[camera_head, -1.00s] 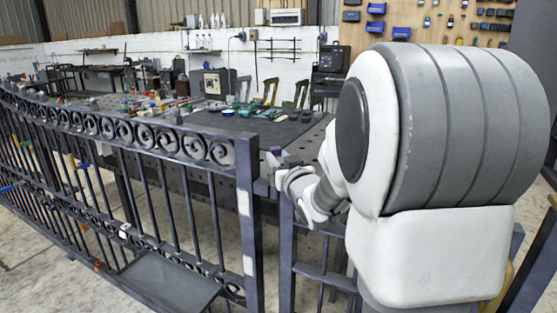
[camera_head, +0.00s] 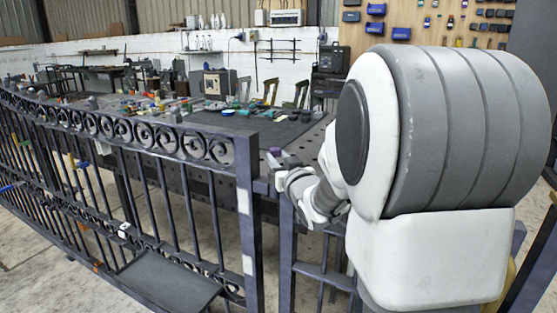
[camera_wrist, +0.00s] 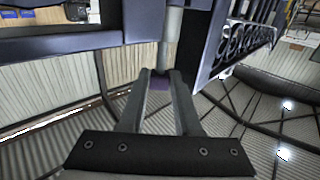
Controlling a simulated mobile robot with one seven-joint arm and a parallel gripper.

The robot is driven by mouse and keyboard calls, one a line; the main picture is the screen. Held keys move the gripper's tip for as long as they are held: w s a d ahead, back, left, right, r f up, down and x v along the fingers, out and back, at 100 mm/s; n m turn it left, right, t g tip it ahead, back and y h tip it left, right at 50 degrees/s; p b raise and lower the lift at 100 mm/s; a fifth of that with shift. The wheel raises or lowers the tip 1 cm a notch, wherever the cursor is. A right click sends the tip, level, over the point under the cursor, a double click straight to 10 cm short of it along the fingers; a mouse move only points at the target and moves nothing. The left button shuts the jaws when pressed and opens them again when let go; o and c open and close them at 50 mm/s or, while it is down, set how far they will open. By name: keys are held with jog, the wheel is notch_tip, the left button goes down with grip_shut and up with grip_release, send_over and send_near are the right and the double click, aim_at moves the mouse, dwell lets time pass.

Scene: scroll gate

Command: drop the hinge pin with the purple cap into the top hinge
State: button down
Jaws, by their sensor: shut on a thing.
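The hinge pin's purple cap (camera_wrist: 158,84) sits between the two fingers of my gripper (camera_wrist: 160,76) in the wrist view. My gripper is shut on it. A light grey upright cylinder (camera_wrist: 172,40) lies in line beyond the cap; I cannot tell where pin shaft ends and hinge barrel begins. In the head view, the cap (camera_head: 275,151) shows at the tip of my gripper (camera_head: 278,159), just right of the gate's end post (camera_head: 246,200). The top hinge (camera_head: 262,187) appears between that post and the neighbouring frame, close below my gripper. Whether the pin is inside it is hidden.
The dark scroll gate (camera_head: 130,170) runs across the left, with a flat dark plate (camera_head: 172,281) low on it. Behind it stands a cluttered workbench (camera_head: 225,122). A dark horizontal bar (camera_wrist: 60,45) crosses left of the cylinder in the wrist view.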

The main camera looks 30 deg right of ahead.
jog(key=shift+f+b, duration=1.6)
jog(key=shift+b, duration=0.1)
dwell(0.5)
jog(key=c, duration=0.5)
grip_release()
jog(key=shift+s, duration=0.15)
